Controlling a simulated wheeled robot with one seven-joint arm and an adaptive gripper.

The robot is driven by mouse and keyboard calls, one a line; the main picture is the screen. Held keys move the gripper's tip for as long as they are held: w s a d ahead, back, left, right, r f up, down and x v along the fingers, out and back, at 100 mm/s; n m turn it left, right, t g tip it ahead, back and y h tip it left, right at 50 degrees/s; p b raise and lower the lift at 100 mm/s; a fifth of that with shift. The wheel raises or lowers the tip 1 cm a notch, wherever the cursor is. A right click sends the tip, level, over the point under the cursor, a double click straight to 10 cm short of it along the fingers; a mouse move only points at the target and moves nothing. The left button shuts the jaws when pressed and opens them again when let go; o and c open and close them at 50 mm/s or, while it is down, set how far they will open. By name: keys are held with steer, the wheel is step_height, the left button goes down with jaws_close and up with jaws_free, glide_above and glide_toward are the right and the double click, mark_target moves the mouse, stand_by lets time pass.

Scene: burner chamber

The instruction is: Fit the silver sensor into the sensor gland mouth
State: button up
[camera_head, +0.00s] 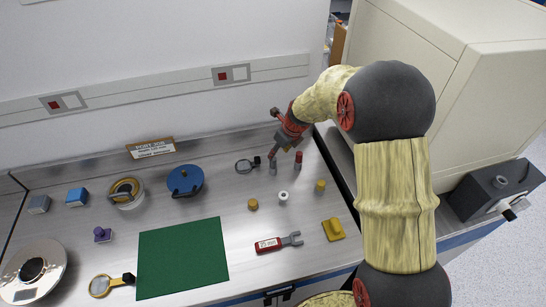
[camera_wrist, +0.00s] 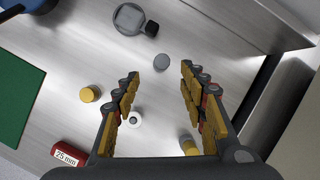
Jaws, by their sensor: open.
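My gripper (camera_head: 285,152) is open and empty, pointing down over the back right of the bench. Its two fingers stand wide apart in the wrist view (camera_wrist: 160,72). A small grey upright cylinder (camera_head: 272,168), which looks like the silver sensor, stands on the bench just below my gripper. In the wrist view its round top (camera_wrist: 161,62) shows ahead of the fingertips, between their lines and not touched. A dark grey box (camera_head: 478,192) at the far right has a round feature on top (camera_head: 502,181); I cannot tell whether this is the sensor gland mouth.
A white ring-like piece (camera_head: 284,197) and yellow cylinders (camera_head: 252,204) (camera_head: 320,186) stand near. A dark-handled magnifier (camera_head: 245,166) lies left.

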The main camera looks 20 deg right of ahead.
mark_target(273, 166)
steer(key=shift+m, duration=0.9)
steer(key=shift+d+b+x, duration=0.1)
steer(key=shift+b+x, duration=0.15)
steer(key=shift+x, duration=2.2)
steer(key=shift+d+b+x, duration=0.15)
steer(key=shift+b+x, duration=0.05)
steer(key=shift+x, duration=2.25)
steer(key=shift+w, duration=0.1)
jaws_close()
